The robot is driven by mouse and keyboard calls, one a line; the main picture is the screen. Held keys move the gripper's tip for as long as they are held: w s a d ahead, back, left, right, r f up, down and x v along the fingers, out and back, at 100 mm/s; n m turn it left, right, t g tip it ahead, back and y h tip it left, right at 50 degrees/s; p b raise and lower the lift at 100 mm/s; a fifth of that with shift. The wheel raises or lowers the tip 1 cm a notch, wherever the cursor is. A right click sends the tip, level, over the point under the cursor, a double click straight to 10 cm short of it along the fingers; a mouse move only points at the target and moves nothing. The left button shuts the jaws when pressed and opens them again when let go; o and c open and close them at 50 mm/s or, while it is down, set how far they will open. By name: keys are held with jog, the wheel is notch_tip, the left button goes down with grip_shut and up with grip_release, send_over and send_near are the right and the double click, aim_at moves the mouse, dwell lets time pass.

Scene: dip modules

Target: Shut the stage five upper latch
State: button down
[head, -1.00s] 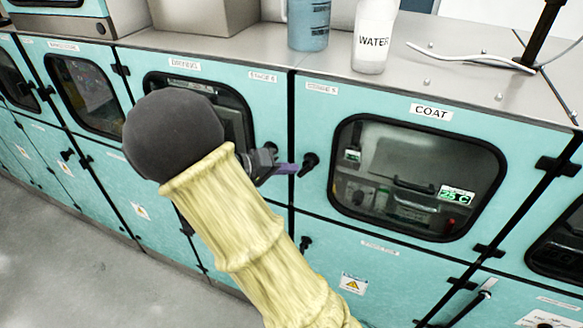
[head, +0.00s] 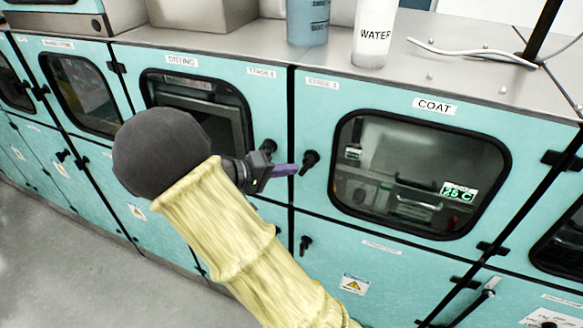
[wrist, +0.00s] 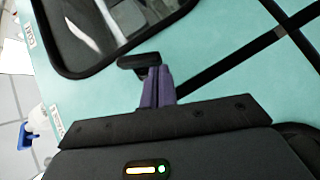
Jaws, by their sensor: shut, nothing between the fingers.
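The stage five upper latch (head: 309,160) is a small black knob-like handle at the left edge of the teal door labelled COAT. Its handle slants down and left in the head view. My gripper (head: 292,169) is just left of it, with its purple fingers pressed together and pointing right at the handle. In the wrist view the latch (wrist: 140,61) is a black bar right at the tips of the shut purple fingers (wrist: 157,84). The fingers look touching or nearly touching; I cannot tell which. The COAT door (head: 400,112) lies about flush with its neighbours.
A lower latch (head: 305,243) sits below, on the lower door. The DRYING door (head: 215,70) is on the left, partly behind my arm. A WATER container (head: 375,35) and a blue container (head: 308,22) stand on the metal top (head: 430,62). Floor is clear at lower left.

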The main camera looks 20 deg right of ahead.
jog(key=shift+s+d+f+n+g+h+b, duration=0.15)
jog(key=shift+f+n+g+h+b, duration=0.1)
jog(key=shift+f+n+h+b, duration=0.4)
jog(key=shift+s+d+f+n+g+h+b, duration=0.1)
jog(key=shift+f+n+g+h+b, duration=0.25)
jog(key=shift+n+h, duration=0.5)
jog(key=shift+r+t, duration=0.2)
jog(key=shift+t, duration=0.1)
jog(key=shift+w+a, duration=0.1)
jog(key=shift+a, duration=0.05)
jog(key=w+a+b, duration=0.3)
jog(key=a+b, duration=0.1)
jog(key=a, duration=0.8)
jog(key=shift+a, duration=0.3)
